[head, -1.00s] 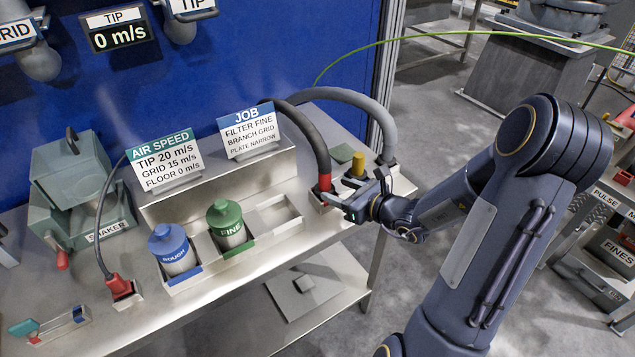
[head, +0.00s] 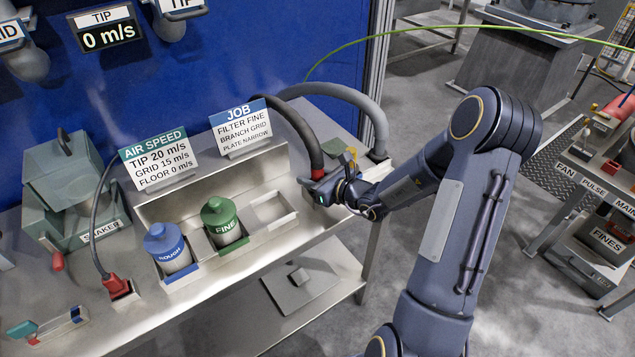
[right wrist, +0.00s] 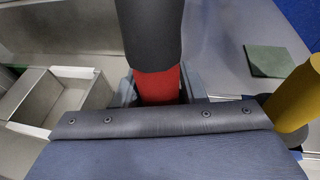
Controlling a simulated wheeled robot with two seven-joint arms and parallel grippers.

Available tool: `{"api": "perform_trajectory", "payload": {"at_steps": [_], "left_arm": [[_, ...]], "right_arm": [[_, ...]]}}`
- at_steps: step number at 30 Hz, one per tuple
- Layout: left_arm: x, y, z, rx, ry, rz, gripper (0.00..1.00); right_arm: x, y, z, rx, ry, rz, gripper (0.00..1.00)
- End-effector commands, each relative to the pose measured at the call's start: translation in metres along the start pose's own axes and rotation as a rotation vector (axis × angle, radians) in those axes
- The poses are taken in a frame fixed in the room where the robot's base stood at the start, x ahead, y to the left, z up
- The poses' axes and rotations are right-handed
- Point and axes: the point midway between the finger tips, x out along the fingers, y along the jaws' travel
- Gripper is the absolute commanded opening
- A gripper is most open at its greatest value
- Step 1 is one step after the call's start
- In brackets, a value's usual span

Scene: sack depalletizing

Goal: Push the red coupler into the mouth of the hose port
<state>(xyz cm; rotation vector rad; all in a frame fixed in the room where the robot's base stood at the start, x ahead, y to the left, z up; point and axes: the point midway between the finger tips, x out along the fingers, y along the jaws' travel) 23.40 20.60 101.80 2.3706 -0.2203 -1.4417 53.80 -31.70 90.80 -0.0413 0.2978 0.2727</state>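The red coupler (head: 317,174) is on the end of a dark, upright hose (head: 300,130) at the right end of the bench. It also shows in the right wrist view (right wrist: 157,86), where its lower end is hidden behind my gripper body. My right gripper (head: 322,191) is low at the coupler, with grey finger-like parts on both sides of the red. I cannot tell whether they press on it. The mouth of the hose port cannot be made out; my gripper covers the area below the coupler. My left gripper is not in view.
A yellow post (right wrist: 298,98) stands close beside my right gripper. A thick grey hose (head: 365,105) arches behind to the bench's right end. An empty tray (head: 273,211), a green FINE canister (head: 222,220) and a blue ROUGH canister (head: 167,247) are to the left.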

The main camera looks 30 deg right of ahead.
Motion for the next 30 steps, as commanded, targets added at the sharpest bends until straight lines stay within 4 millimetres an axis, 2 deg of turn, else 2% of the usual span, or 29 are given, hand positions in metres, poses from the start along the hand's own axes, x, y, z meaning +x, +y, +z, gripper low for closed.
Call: {"api": "perform_trajectory", "payload": {"at_steps": [1,8,17,20,25,30], "left_arm": [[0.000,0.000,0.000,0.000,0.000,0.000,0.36],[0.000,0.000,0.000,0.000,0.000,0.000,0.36],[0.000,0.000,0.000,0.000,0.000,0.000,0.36],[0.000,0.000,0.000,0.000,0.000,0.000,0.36],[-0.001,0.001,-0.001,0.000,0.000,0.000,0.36],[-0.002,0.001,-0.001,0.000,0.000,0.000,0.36]], "right_arm": [[0.000,0.000,0.000,0.000,0.000,0.000,0.29],[0.000,0.000,-0.001,0.001,0.003,0.000,0.00],[-0.001,0.000,0.001,0.001,0.004,-0.001,0.00],[-0.003,0.000,0.006,0.000,0.003,0.000,0.00],[-0.009,0.000,0.029,-0.004,-0.002,-0.001,0.00],[-0.040,0.003,0.051,-0.006,-0.003,-0.005,0.00]]}}
